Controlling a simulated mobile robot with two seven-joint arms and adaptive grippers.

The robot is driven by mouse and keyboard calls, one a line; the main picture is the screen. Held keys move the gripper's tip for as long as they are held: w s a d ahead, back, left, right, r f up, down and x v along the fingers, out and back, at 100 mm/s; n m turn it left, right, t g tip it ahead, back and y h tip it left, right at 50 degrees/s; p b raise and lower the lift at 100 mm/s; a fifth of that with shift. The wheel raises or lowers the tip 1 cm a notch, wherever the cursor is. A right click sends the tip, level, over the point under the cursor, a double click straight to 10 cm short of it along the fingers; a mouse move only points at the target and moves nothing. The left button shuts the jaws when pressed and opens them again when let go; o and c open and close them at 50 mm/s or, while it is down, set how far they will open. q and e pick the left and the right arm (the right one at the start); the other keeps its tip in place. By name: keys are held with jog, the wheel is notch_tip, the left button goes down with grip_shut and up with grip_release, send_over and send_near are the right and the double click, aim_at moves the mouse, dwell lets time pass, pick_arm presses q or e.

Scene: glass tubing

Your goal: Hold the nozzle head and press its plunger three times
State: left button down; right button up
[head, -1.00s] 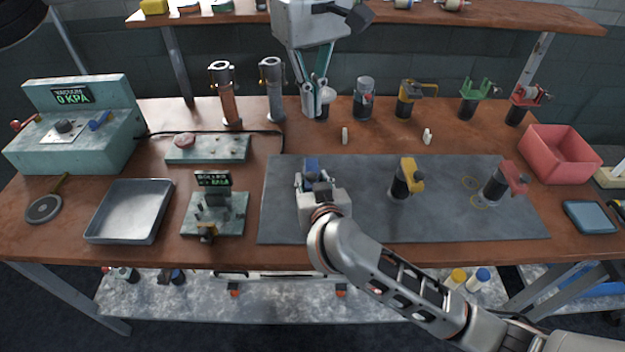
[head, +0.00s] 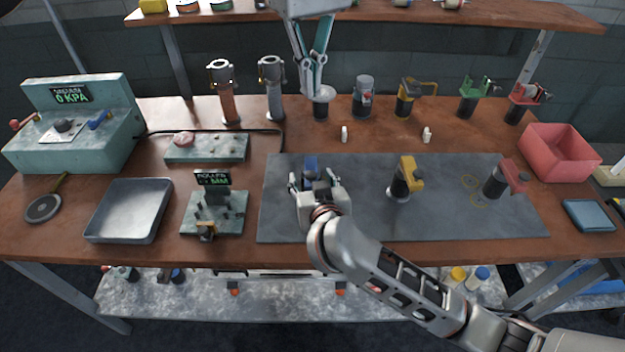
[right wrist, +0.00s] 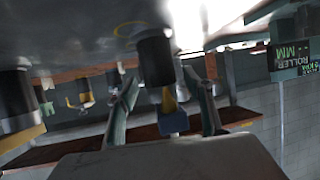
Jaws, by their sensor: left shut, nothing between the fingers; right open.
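A nozzle head with a blue top (head: 311,165) stands on the grey mat, partly hidden by my right gripper (head: 313,182). The upside-down right wrist view shows a dark cylinder (right wrist: 154,60) and the blue top (right wrist: 173,123) between the spread fingers of my right gripper (right wrist: 165,112). That gripper is open, with gaps on both sides of the blue part. The plunger cannot be made out clearly. My left gripper (head: 318,88) points down at the back of the table. It is shut and empty, its tips at a white-domed dark bottle (head: 321,107); contact cannot be told.
A yellow-topped (head: 405,178) and a red-topped nozzle head (head: 507,180) stand on the mat (head: 450,220) to the right. A roller gauge (head: 212,215) and metal tray (head: 130,210) are at left. Several bottles line the back. A red bin (head: 560,153) is at right.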

jog(key=v, duration=1.2)
jog(key=shift+s+a+f, duration=0.1)
